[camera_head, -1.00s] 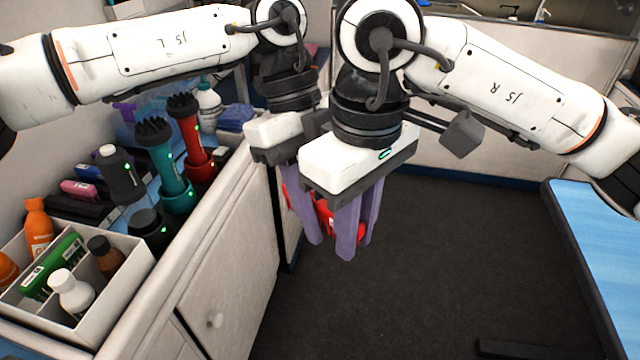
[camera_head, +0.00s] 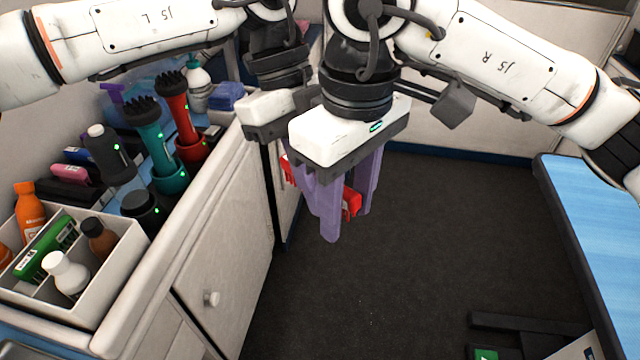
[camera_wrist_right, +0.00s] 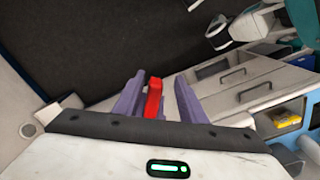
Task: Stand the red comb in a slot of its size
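The red comb (camera_head: 352,204) hangs in the air below my two grippers, partly hidden by the purple fingers; another red part of it shows further left. My right gripper (camera_head: 347,222) is nearest the camera, its fingers on either side of the comb. In the right wrist view the comb (camera_wrist_right: 153,98) stands between the spread fingers, close to the left one with a gap to the right one. My left gripper (camera_head: 304,182) is behind the right one and appears to hold the comb; its fingers are largely hidden. No empty comb slot is clearly visible.
A white divided box (camera_head: 117,262) with bottles and a green item stands on the left counter. Teal (camera_head: 160,150) and red (camera_head: 183,115) brush-topped tools stand behind it. A blue-topped table (camera_head: 595,215) is at right. Dark floor lies open between. A white item with green shows at bottom right.

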